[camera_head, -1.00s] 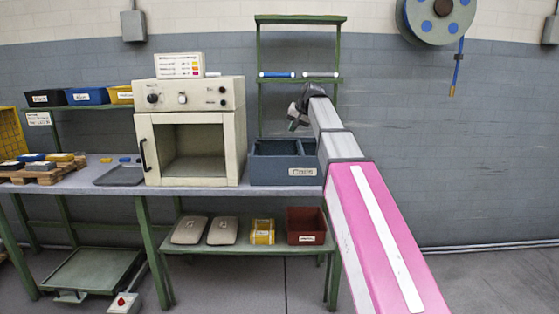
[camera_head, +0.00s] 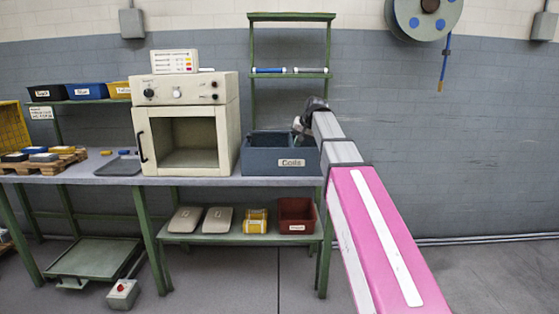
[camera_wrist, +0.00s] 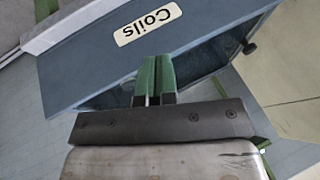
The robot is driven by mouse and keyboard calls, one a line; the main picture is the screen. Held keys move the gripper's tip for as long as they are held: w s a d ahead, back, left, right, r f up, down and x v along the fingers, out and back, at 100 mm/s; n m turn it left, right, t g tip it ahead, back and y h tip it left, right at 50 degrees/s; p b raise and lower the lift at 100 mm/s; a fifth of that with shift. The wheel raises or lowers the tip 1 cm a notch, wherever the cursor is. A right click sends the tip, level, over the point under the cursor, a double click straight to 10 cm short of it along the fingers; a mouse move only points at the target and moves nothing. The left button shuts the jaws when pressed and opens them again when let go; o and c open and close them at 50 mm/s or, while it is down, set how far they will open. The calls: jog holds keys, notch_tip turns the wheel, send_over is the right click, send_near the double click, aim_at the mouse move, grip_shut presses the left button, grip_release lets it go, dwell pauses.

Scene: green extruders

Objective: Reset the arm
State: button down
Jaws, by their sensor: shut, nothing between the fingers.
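My arm reaches forward over the right end of the workbench. My gripper (camera_head: 299,128) is at the right part of the blue-grey bin labelled "Coils" (camera_head: 262,160), near its rim. In the wrist view, my gripper's two green fingers (camera_wrist: 157,62) are together, with nothing between them. The Coils bin (camera_wrist: 85,60) fills much of that view, and its label shows just beyond the fingertips. I cannot tell whether the fingers touch the bin. My forearm stands in front of the bin's right side, and the bin's contents are hidden.
A cream oven-like box (camera_head: 188,125) with an open, empty chamber stands left of the bin on the workbench (camera_head: 217,182). A green shelf rack (camera_head: 292,74) rises behind the bin. A hose reel (camera_head: 425,15) hangs on the wall. Space right of my arm is clear.

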jog(key=s+d+f+g+h, duration=0.1)
jog(key=s+d+f, duration=0.2)
jog(key=s+f, duration=0.7)
jog(key=s+d+f+g+h, duration=0.1)
jog(key=s+d+f, duration=0.3)
jog(key=s+f, duration=0.6)
jog(key=s+d+f+g+h, duration=0.2)
jog(key=s+f, duration=0.8)
jog(key=f, duration=1.2)
jog(key=shift+d+f+n+g, duration=0.15)
jog(key=shift+d+n+g, duration=0.2)
jog(key=shift+d, duration=0.8)
